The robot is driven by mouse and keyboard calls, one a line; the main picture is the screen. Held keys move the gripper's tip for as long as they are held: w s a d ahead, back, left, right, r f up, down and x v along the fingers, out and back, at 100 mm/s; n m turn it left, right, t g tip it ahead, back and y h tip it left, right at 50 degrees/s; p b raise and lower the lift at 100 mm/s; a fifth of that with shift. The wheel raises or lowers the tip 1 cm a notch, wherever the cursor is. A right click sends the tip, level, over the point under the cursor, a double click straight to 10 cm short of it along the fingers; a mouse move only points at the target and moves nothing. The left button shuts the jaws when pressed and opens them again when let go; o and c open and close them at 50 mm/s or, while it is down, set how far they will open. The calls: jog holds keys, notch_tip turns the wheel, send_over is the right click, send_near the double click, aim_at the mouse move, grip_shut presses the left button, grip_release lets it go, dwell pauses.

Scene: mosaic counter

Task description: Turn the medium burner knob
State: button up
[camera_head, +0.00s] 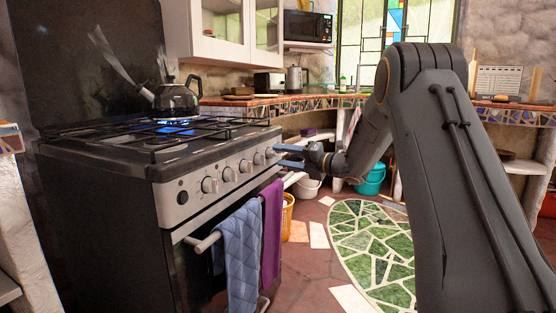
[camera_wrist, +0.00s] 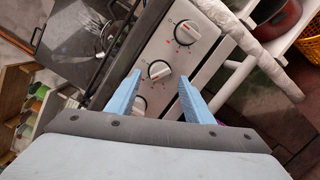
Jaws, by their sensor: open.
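A row of several silver knobs runs along the stove's front panel (camera_head: 225,180). I cannot tell from any label which one is the medium burner knob. My gripper (camera_head: 278,155) is at the far right end of this row, its blue fingers open and pointing at the panel. In the wrist view, my gripper (camera_wrist: 159,75) has one round knob (camera_wrist: 159,70) between and just ahead of its fingertips. A second knob (camera_wrist: 187,33) is beyond it, and a third knob (camera_wrist: 139,105) is partly hidden between the fingers, near the gripper's body. Contact is not visible.
A black kettle (camera_head: 177,100) stands on the stove over a blue flame (camera_head: 176,128). A blue towel (camera_head: 238,250) and a purple towel (camera_head: 271,230) hang from the oven handle. A yellow basket (camera_head: 288,212) and a teal bucket (camera_head: 371,180) stand on the floor.

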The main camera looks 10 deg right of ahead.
aim_at(272, 153)
jog(key=shift+x, duration=1.2)
jog(key=c, duration=1)
